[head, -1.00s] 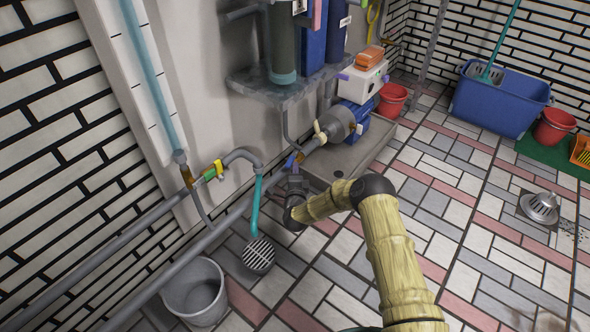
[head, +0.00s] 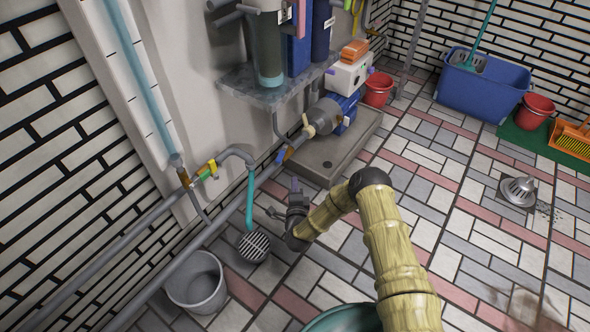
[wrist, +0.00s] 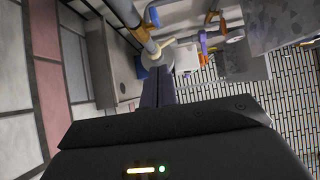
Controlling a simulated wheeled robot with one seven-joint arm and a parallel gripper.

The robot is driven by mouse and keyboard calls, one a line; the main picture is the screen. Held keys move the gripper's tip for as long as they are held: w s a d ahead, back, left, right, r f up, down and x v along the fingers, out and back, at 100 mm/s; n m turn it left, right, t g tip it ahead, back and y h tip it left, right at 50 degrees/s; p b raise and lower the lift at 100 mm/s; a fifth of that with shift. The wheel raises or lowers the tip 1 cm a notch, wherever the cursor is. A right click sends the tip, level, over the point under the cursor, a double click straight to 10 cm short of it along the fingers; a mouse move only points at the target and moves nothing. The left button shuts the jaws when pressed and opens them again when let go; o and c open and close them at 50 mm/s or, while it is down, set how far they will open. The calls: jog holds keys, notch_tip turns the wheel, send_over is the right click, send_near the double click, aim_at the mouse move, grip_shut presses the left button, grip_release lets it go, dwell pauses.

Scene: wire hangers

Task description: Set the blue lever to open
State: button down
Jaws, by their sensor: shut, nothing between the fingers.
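The blue lever (head: 280,157) is small and sits on a brass valve (head: 289,153) in the grey pipe running along the wall. In the wrist view, a small blue piece that looks like the lever (wrist: 154,15) shows near the top, beside the brass part of the pipe. My gripper (head: 295,184) is shut and empty, below and slightly right of the lever in the head view, with a visible gap. Its dark closed fingers (wrist: 160,88) point toward the pump area in the wrist view. The lever's exact angle is too small to tell.
A blue-grey pump (head: 328,116) sits on a concrete plinth (head: 338,158) behind the valve. A yellow-handled valve (head: 208,170) and teal pipe (head: 251,197) are to the left. A grey bucket (head: 197,281) stands near the wall. Tiled floor at right is mostly clear.

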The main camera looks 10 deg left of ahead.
jog(key=shift+v, duration=0.8)
jog(key=shift+a, duration=0.1)
jog(key=w+d+r+n+g+y+p, duration=0.1)
jog(key=w+r+n+g+p, duration=0.1)
jog(key=r+n, duration=0.35)
jog(key=w+d+r+n+g+y+p, duration=0.1)
jog(key=w+r+n+g+p, duration=0.15)
jog(key=r, duration=0.55)
jog(key=s+d+r+n+g+h+p, duration=0.2)
jog(key=s+d+r+n+g+p, duration=0.2)
jog(key=d+r, duration=0.55)
jog(key=s+d+r+n+g+h+p, duration=0.1)
jog(key=s+d+r+g+h+p, duration=0.1)
jog(key=s+d+r, duration=0.6)
jog(key=s+d+r+n+g+h+p, duration=0.2)
jog(key=s+d+r+g+p, duration=0.2)
jog(key=s+d+r, duration=0.5)
jog(key=s+r+p, duration=0.1)
jog(key=s+r, duration=0.2)
jog(key=s, duration=0.5)
jog(key=shift+d+r, duration=0.3)
jog(key=shift+r, duration=0.1)
